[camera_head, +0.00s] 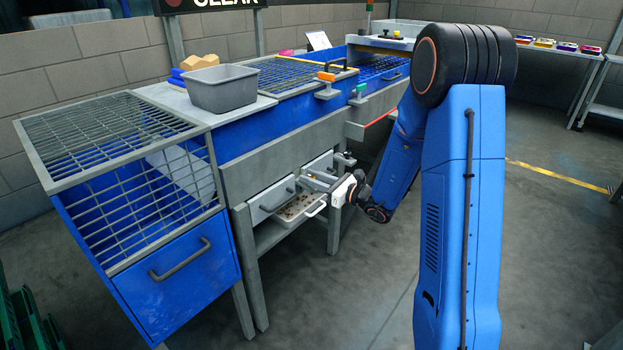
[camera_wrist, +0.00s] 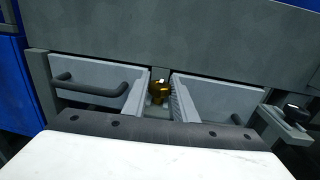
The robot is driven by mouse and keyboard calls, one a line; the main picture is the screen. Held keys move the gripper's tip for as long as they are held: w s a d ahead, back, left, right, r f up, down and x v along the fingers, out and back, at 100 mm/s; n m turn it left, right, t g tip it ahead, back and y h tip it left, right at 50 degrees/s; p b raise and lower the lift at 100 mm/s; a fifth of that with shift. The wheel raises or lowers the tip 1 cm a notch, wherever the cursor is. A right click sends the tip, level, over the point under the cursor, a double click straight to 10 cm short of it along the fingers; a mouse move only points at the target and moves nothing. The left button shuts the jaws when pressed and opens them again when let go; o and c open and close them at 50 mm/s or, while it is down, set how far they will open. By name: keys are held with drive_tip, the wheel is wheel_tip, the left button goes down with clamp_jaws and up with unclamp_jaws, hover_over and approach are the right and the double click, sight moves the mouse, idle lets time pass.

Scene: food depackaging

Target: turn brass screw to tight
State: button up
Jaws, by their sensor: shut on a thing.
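The brass screw (camera_wrist: 158,87) shows as a small gold-coloured knob in the middle of the wrist view, in front of a grey post between two light grey drawer fronts. My gripper (camera_wrist: 160,92) has its ridged grey fingers on either side of the knob and is shut on it. In the head view my gripper (camera_head: 327,184) is low at the front of the grey bench, by the drawers. The screw is too small there to make out clearly. How far it is turned cannot be told.
Grey-fronted drawers with a dark handle (camera_wrist: 90,86) flank the screw. A shallow tray (camera_head: 297,210) with small brown bits sits just left of my gripper. A grey panel (camera_wrist: 190,35) lies above. A grey tub (camera_head: 222,90) stands on the bench. Floor to the right is clear.

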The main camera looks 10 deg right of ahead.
drive_tip(key=shift+m+t+h, duration=1.5)
drive_tip(key=shift+m+h, duration=0.3)
drive_tip(key=shift+h, duration=0.6)
drive_tip(key=shift+m+h, duration=0.3)
drive_tip(key=shift+h, duration=0.1)
drive_tip(key=o, duration=0.8)
drive_tip(key=shift+c, duration=0.2)
drive_tip(key=shift+s+d, duration=0.1)
